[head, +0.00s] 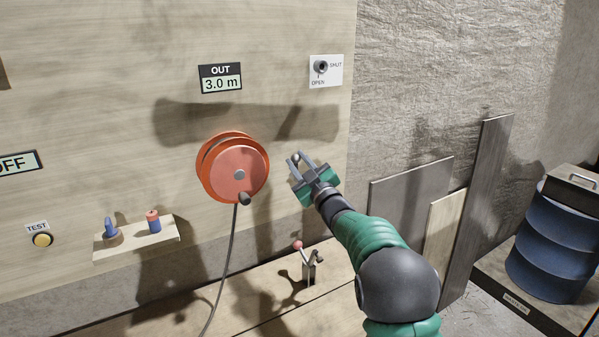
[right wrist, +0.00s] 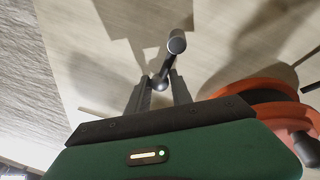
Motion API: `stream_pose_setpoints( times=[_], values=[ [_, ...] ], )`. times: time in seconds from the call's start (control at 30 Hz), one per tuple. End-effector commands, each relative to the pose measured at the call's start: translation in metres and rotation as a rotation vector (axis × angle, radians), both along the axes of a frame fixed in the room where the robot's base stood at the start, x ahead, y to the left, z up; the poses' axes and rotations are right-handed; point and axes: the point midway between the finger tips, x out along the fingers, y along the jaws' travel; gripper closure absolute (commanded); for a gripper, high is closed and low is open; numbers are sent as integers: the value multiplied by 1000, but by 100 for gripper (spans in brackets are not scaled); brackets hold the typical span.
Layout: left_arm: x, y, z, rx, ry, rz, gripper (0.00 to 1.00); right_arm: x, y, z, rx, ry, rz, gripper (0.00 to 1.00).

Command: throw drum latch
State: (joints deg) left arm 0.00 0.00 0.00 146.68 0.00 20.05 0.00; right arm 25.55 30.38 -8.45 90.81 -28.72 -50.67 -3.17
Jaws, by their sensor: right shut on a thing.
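The orange drum (head: 234,170) is mounted on the timber wall, with a dark crank knob at its lower edge and a cable hanging down. Its orange rim also shows at the right of the right wrist view (right wrist: 262,90). The drum latch, a small grey lever with a round end (right wrist: 177,43), stands out from the wall just right of the drum. In the head view only a bit of the latch (head: 295,158) shows at the fingertips. My right gripper (head: 301,166) is shut on the latch; its fingers (right wrist: 160,88) sit either side of the lever's lower part. My left gripper is in neither view.
A display (head: 221,78) reads OUT 3.0 m. A switch plate (head: 326,71) marked SHUT and OPEN is above my right gripper. A red-knobbed lever (head: 306,262) stands below. Boards (head: 410,190) and a blue barrel (head: 550,245) are at right.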

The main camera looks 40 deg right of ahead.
Motion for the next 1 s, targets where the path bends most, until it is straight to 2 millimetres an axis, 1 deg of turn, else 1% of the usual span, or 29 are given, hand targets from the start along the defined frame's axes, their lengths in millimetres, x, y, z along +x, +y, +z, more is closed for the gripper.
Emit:
stream_pose_setpoints(
  times=[0.03, 0.27, 0.6, 0.63, 0.77, 1.0],
  values=[
    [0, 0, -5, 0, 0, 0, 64, 0, -2, -7, -15, 11, -6, 100],
    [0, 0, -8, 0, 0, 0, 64, 0, 1, -4, -47, 15, -4, 100],
    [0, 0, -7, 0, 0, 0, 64, 1, 2, -4, -48, 15, -3, 100],
    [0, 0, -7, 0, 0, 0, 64, 1, 2, -4, -48, 15, -2, 71],
    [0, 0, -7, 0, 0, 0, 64, 1, 2, -3, -47, 12, -1, 54],
    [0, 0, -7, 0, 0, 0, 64, 0, 3, -1, -47, 8, 1, 54]
  ],
)
